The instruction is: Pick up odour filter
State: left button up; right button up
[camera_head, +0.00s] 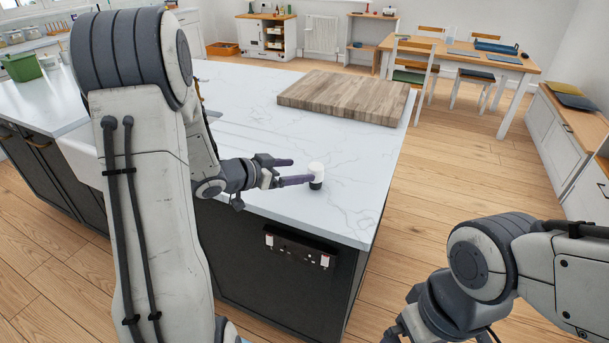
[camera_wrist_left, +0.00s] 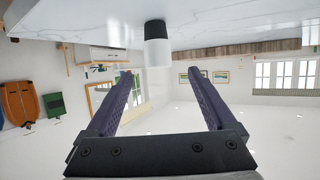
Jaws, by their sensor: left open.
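The odour filter appears to be the small white cylinder with a dark base (camera_head: 316,171), upright on the white marble counter (camera_head: 340,205) near its front edge. My left gripper (camera_head: 300,171) is open and empty, low over the counter, with its fingers pointing right towards the cylinder. One fingertip overlaps or nearly meets the cylinder in the head view; touching cannot be told. In the left wrist view, which is upside down, the cylinder (camera_wrist_left: 157,50) stands just ahead of the gap between the two fingers (camera_wrist_left: 160,76). My right gripper shows only partly at the bottom edge, its fingers cut off.
A wooden board (camera_head: 345,96) lies farther back on the counter. A socket panel (camera_head: 298,248) is on the dark front below the edge. The counter around the cylinder is clear. A green tub (camera_head: 22,66) stands far left. A dining table (camera_head: 465,58) stands beyond, with open floor before it.

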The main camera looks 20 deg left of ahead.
aim_at(311, 168)
pick_arm(q)
jog(key=x, duration=0.7)
jog(key=shift+w+d, duration=0.2)
jog(key=shift+d, duration=0.1)
grip_shut()
jog(key=shift+r, duration=0.1)
